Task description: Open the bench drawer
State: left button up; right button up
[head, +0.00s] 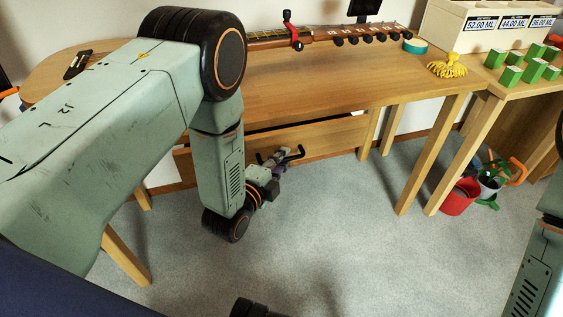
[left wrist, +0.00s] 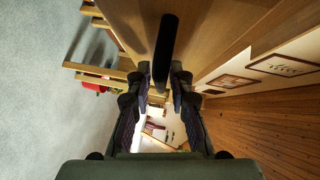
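The bench drawer (head: 325,138) has a wooden front and stands partly out from under the bench top, with a dark gap above its front edge. Its black bar handle (head: 296,155) is on the front; it also shows in the left wrist view (left wrist: 166,42). My left gripper (head: 277,160) is at the handle. In the left wrist view its two fingers (left wrist: 160,72) lie on either side of the bar, close in, and look shut on it. My right gripper is out of view; only part of my right arm shows at the right edge.
A red bucket (head: 460,196) stands right of the bench legs. Grey floor (head: 330,230) before the drawer is clear.

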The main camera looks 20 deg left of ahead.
pick_arm(q)
jog(key=shift+w, duration=0.15)
jog(key=shift+c, duration=0.4)
grip_shut()
